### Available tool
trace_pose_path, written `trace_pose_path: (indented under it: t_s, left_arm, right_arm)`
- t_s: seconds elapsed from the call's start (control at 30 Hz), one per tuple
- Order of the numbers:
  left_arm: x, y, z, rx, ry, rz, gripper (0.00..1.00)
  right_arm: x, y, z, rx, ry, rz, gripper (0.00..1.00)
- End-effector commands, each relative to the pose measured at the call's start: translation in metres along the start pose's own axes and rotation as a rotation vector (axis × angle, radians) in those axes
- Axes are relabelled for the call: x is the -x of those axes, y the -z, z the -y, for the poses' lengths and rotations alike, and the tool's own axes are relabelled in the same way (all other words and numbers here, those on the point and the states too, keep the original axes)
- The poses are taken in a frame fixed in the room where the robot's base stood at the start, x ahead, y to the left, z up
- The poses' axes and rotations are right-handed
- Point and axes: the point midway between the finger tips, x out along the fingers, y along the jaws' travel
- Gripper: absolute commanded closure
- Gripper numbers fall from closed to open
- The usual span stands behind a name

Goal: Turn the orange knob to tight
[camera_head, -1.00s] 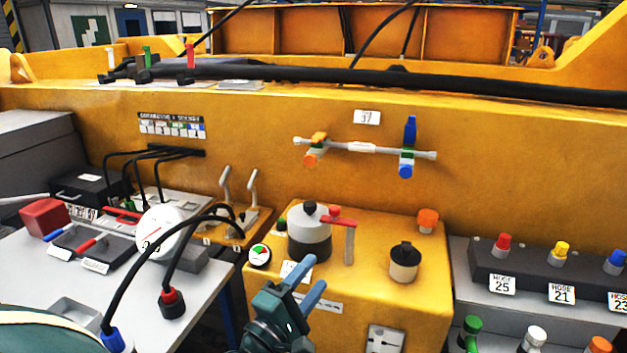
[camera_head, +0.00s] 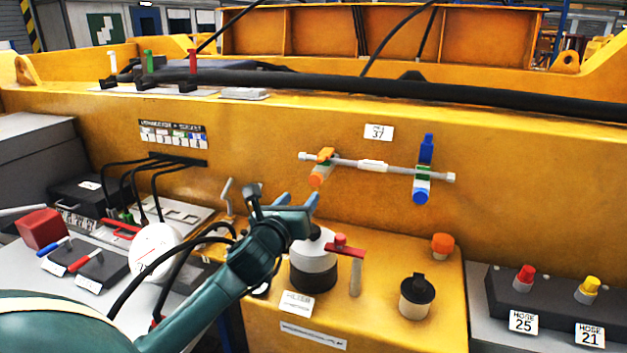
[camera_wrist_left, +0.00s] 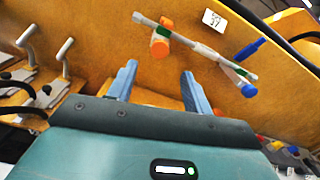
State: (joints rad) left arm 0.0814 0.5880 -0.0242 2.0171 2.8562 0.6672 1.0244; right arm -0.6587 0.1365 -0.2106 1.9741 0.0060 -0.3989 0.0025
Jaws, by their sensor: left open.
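A round orange knob (camera_head: 443,243) stands on the back right of the yellow box (camera_head: 385,225). Another orange part is the valve with a round orange end (camera_head: 317,180) and an orange handle (camera_head: 326,154), on the left of the grey pipe on the yellow wall. This orange end also shows in the left wrist view (camera_wrist_left: 160,48), just beyond the fingertips. My left gripper (camera_head: 298,199) is open and empty, below and left of that valve and apart from it. Its two blue fingers also show in the left wrist view (camera_wrist_left: 159,70). My right gripper is not in view.
A blue-handled valve (camera_head: 425,149) is on the pipe's right. A grey-black canister (camera_head: 313,268), a red-handled lever (camera_head: 345,250) and a black-capped jar (camera_head: 416,296) stand on the box. Bent levers (camera_head: 228,196) are left of my gripper.

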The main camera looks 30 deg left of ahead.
Motion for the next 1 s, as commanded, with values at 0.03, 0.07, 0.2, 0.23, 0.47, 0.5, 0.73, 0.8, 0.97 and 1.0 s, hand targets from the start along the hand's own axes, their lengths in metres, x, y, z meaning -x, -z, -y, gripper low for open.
trace_pose_path:
  t_s: [0.03, 0.07, 0.2, 0.23, 0.47, 0.5, 0.73, 0.8, 0.97, 1.0]
  left_arm:
    - [-0.012, -0.003, 0.0, 0.001, -0.001, 0.003, 0.5]
    - [-0.018, -0.003, 0.0, 0.001, -0.001, 0.002, 0.5]
    - [-0.047, -0.003, 0.001, 0.0, -0.001, 0.001, 0.5]
    - [-0.052, -0.002, 0.001, 0.0, -0.001, 0.002, 0.5]
    - [-0.083, -0.001, 0.0, -0.001, 0.0, 0.001, 0.5]
    - [-0.086, -0.001, 0.001, -0.002, 0.0, 0.001, 0.5]
    - [-0.094, 0.0, 0.0, -0.003, 0.001, 0.0, 0.5]
    - [-0.094, 0.0, 0.001, -0.003, 0.001, 0.0, 0.5]
    - [-0.094, 0.0, 0.001, -0.003, 0.001, 0.0, 0.52]
    - [-0.094, 0.0, 0.0, -0.003, 0.001, 0.0, 0.55]
  right_arm:
    - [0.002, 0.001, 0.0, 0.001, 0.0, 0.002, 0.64]
    - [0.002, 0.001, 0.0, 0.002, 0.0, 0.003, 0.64]
    - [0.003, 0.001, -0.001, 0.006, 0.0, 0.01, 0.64]
    - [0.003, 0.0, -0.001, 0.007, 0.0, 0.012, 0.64]
    - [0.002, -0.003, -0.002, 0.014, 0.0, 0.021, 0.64]
    - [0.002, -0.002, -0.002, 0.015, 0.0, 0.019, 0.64]
    - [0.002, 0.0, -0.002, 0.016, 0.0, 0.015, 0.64]
    - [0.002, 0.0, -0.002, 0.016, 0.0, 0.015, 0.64]
    - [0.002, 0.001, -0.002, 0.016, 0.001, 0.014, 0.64]
    - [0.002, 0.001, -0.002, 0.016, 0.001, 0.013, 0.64]
